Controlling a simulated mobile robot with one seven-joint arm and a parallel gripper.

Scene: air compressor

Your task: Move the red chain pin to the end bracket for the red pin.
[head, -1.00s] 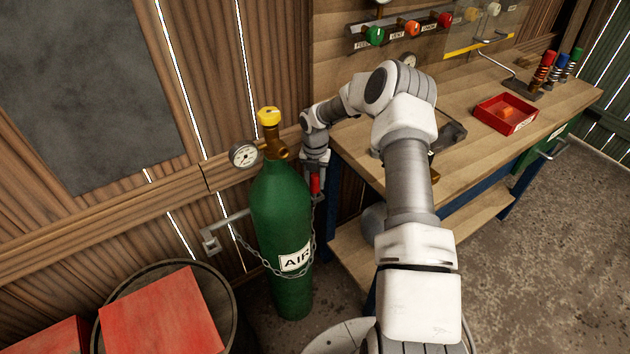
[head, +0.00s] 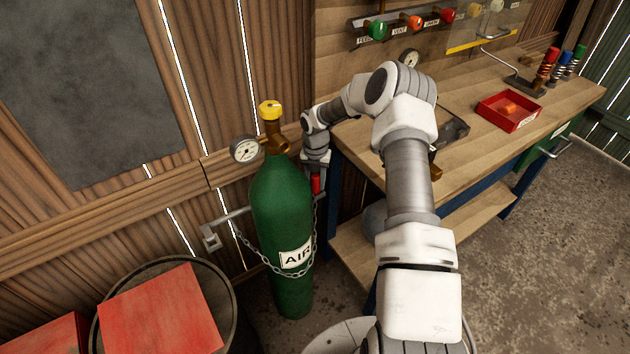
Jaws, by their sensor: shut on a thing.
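The red chain pin (head: 315,184) shows as a small red piece just right of the green AIR cylinder (head: 281,205). My gripper (head: 316,178) is shut on the pin, pointing down beside the cylinder's shoulder; its fingers are small and partly hidden. The chain (head: 262,265) loops across the front of the cylinder, from a wall bracket (head: 212,241) on the left up to the right side near the pin. The end bracket for the red pin cannot be made out; the cylinder and my arm may hide it.
The workbench (head: 470,165) stands right of the cylinder, close to my gripper. A gauge (head: 245,150) and yellow-capped valve (head: 270,112) top the cylinder. A barrel (head: 228,300) with a red box (head: 160,318) stands at the lower left. A red tray (head: 510,112) sits on the bench.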

